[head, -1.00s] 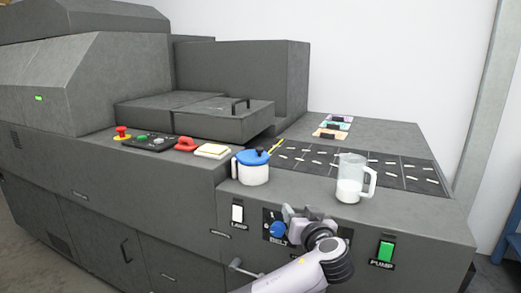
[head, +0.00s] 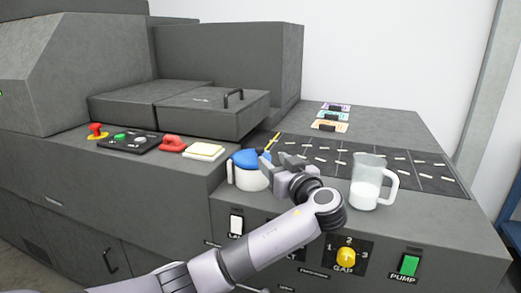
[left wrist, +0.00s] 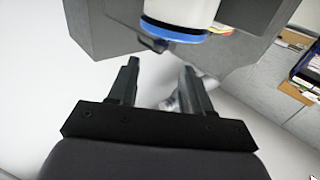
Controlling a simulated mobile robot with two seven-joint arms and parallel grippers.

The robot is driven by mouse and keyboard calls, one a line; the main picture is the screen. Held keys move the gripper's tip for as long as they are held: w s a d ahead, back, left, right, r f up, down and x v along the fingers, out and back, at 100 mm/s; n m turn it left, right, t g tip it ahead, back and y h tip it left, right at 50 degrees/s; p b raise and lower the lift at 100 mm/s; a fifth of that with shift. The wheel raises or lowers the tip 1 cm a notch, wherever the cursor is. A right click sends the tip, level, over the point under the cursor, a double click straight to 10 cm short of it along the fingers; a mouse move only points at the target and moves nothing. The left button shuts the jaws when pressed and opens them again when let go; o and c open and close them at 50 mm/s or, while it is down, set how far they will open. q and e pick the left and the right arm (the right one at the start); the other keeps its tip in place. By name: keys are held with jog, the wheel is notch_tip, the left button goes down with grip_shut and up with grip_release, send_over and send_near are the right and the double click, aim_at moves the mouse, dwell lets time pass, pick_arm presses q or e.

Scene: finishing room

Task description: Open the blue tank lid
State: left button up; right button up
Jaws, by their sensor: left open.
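The small white tank (head: 250,179) with its blue lid (head: 244,158) stands on the machine's front ledge in the head view. The lid sits down on the tank. In the left wrist view the blue lid (left wrist: 172,31) shows at the top as a band on the white tank (left wrist: 182,10), just beyond the fingertips. My left gripper (head: 279,162) is open and empty, right beside the tank's right side, and hides part of it. The gap between its fingers (left wrist: 160,70) holds nothing. My right gripper is not in view.
A clear jug (head: 366,190) with white contents stands right of my gripper. A yellow stick (head: 271,142) is behind the tank. A red handle (head: 172,143) and a cream block (head: 204,151) are to the left. A yellow knob (head: 346,257) and a green pump switch (head: 409,265) are on the front.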

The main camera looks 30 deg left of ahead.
aim_at(262, 150)
pick_arm(q)
jog(key=p+x, duration=0.1)
jog(key=x, duration=0.5)
jog(key=shift+w+a+p, duration=0.15)
jog(key=shift+a+p, duration=0.15)
jog(key=shift+c, duration=0.3)
grip_shut()
